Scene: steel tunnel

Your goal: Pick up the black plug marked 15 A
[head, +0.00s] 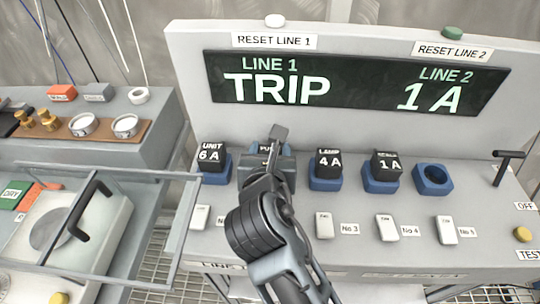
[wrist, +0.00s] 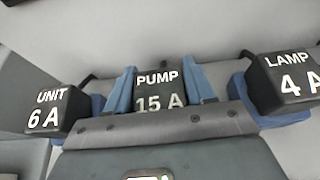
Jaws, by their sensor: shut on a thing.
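The black plug marked PUMP 15 A (wrist: 160,92) is in the middle of the wrist view, its label facing the camera. My gripper (wrist: 161,80) has one blue finger on each side of it and is shut on it. In the head view my gripper (head: 267,162) covers most of this plug, at the second place from the left in the row. Its socket is hidden there, so I cannot tell whether the plug is seated or slightly raised.
The UNIT 6 A plug (head: 211,153) stands close on the left, the LAMP 4 A plug (head: 328,162) on the right. Beyond are a 1 A plug (head: 386,163) and an empty blue socket (head: 432,179). The display (head: 355,85) reads LINE 1 TRIP.

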